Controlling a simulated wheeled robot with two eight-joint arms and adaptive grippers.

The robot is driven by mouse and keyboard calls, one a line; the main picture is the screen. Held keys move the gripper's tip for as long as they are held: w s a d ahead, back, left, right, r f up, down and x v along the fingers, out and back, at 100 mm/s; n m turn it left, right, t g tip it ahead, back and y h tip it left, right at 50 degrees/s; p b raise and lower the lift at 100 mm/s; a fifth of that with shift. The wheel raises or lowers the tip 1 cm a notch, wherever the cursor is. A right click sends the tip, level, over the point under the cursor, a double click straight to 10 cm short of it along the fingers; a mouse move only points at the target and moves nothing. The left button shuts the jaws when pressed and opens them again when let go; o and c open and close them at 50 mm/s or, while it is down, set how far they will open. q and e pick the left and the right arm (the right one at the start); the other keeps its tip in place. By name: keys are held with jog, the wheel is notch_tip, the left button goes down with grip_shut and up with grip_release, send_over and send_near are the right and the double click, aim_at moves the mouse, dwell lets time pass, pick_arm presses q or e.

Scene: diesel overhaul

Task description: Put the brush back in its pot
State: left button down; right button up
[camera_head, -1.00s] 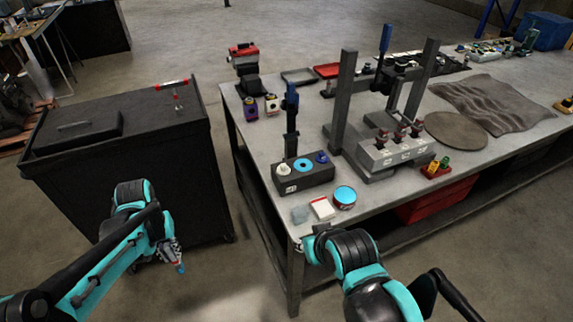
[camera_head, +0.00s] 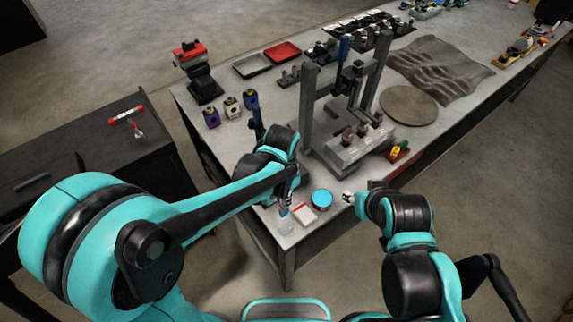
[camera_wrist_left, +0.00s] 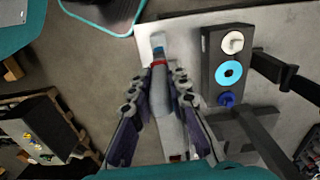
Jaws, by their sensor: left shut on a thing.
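My left gripper (camera_head: 285,202) is above the near corner of the workbench. In the left wrist view its fingers (camera_wrist_left: 163,88) are shut on the brush (camera_wrist_left: 161,92), which has a grey handle, a red band and a blue tip. The brush points down towards a small, pale, see-through pot (camera_head: 286,227) on the bench, which also shows in the left wrist view (camera_wrist_left: 156,38). The blue tip overlaps the pot in view; I cannot tell whether it is inside.
A dark block with round parts (camera_wrist_left: 212,73) is nearby. The grey press (camera_head: 345,150) stands behind. A dark cabinet (camera_head: 90,165) is at left.

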pick_arm(q)
jog(key=shift+w+d+r+m, duration=0.1)
jog(key=shift+d+r+m, duration=0.2)
jog(key=shift+d+r, duration=0.15)
jog(key=shift+f+b, duration=0.3)
jog(key=shift+f, duration=0.25)
notch_tip(320, 180, down, 5)
jog(key=b, duration=0.4)
jog(key=shift+f, duration=0.2)
jog(key=shift+f+b, duration=0.55)
jog(key=shift+b, duration=0.05)
pick_arm(e)
jog(key=f, duration=0.5)
jog(key=shift+w, duration=0.3)
pick_arm(q)
jog(key=shift+s+a, duration=0.15)
jog(key=shift+s, duration=0.05)
pick_arm(e)
jog(key=shift+a, duration=0.1)
jog(key=shift+f, duration=0.15)
